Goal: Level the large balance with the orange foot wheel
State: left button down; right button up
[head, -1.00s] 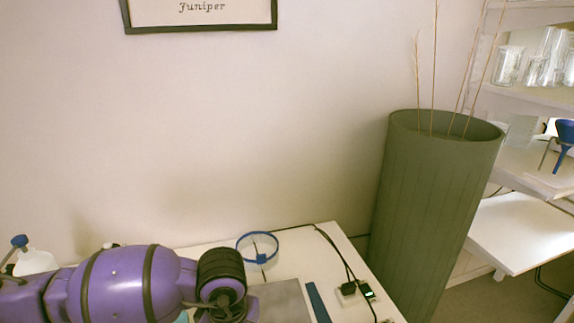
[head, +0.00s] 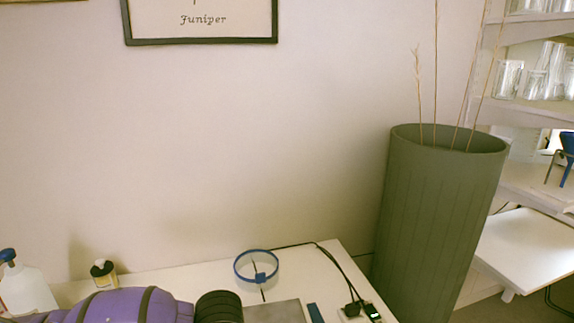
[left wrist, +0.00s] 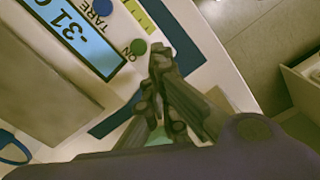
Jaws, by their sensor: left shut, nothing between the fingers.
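The left wrist view shows part of a balance from close up: a blue display (left wrist: 72,30) with partly cut-off digits "-31 0", a green button (left wrist: 138,47) by the word ON, a blue button (left wrist: 103,7), and a grey weighing plate (left wrist: 45,85). The plate also shows at the bottom edge of the head view (head: 274,312). My left gripper (left wrist: 160,62) is shut and empty, its tips close to the green button in the picture; I cannot tell if they touch anything. I see no orange foot wheel. My right gripper is not in view.
A blue-rimmed clear ring (head: 256,270) stands behind the plate. A dark bottle (head: 103,273) and a white bottle (head: 27,290) stand at left. A tall green planter (head: 440,215) stands beyond the table.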

pick_arm(q)
jog(key=shift+s+f, duration=0.2)
jog(key=shift+f, duration=0.25)
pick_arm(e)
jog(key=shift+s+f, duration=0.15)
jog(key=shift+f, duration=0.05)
pick_arm(q)
jog(key=shift+a, duration=0.2)
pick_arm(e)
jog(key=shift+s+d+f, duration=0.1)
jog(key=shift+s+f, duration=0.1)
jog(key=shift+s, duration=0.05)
pick_arm(q)
jog(key=shift+s+a+f, duration=0.1)
jog(key=shift+s, duration=0.25)
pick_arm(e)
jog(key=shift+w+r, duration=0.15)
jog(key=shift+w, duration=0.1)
pick_arm(q)
jog(key=shift+s, duration=0.1)
jog(key=shift+s+a, duration=0.15)
jog(key=shift+s, duration=0.1)
jog(key=shift+s+a, duration=0.1)
jog(key=shift+r, duration=0.25)
jog(key=shift+s, duration=0.1)
